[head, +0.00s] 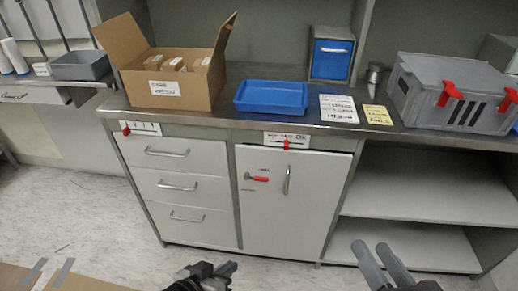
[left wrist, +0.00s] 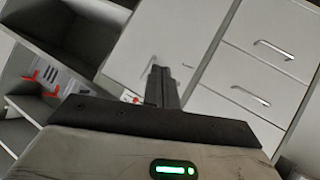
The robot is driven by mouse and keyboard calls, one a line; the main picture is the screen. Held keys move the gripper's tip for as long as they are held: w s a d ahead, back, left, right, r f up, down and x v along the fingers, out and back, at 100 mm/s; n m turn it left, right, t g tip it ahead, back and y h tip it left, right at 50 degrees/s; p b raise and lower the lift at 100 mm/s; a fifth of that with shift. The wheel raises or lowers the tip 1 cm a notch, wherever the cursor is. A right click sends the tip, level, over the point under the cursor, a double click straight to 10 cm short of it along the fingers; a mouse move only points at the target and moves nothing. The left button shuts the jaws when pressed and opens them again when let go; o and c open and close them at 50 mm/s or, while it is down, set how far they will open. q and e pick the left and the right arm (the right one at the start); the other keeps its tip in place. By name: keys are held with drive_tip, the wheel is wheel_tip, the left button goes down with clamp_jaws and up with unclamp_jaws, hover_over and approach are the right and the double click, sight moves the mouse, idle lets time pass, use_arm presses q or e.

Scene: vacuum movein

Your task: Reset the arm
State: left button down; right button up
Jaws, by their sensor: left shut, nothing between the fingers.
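My left gripper (head: 225,269) is at the bottom of the head view, low in front of the cabinet, its fingers closed together with nothing between them. In the left wrist view the closed fingers (left wrist: 163,86) point towards the white cabinet door (left wrist: 145,55). My right gripper (head: 385,264) is at the lower right of the head view, in front of the open shelves. Its two fingers are apart with an empty gap. Neither gripper touches the furniture as far as I can see.
The metal counter (head: 225,118) bears an open cardboard box (head: 180,93), a blue tray (head: 271,97), a blue bin (head: 331,59), two cards and a grey case (head: 455,90) with red latches. Below are three drawers (head: 178,185) and a closed door (head: 290,205).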

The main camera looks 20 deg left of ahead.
use_arm(q)
drive_tip(key=shift+r, duration=0.1)
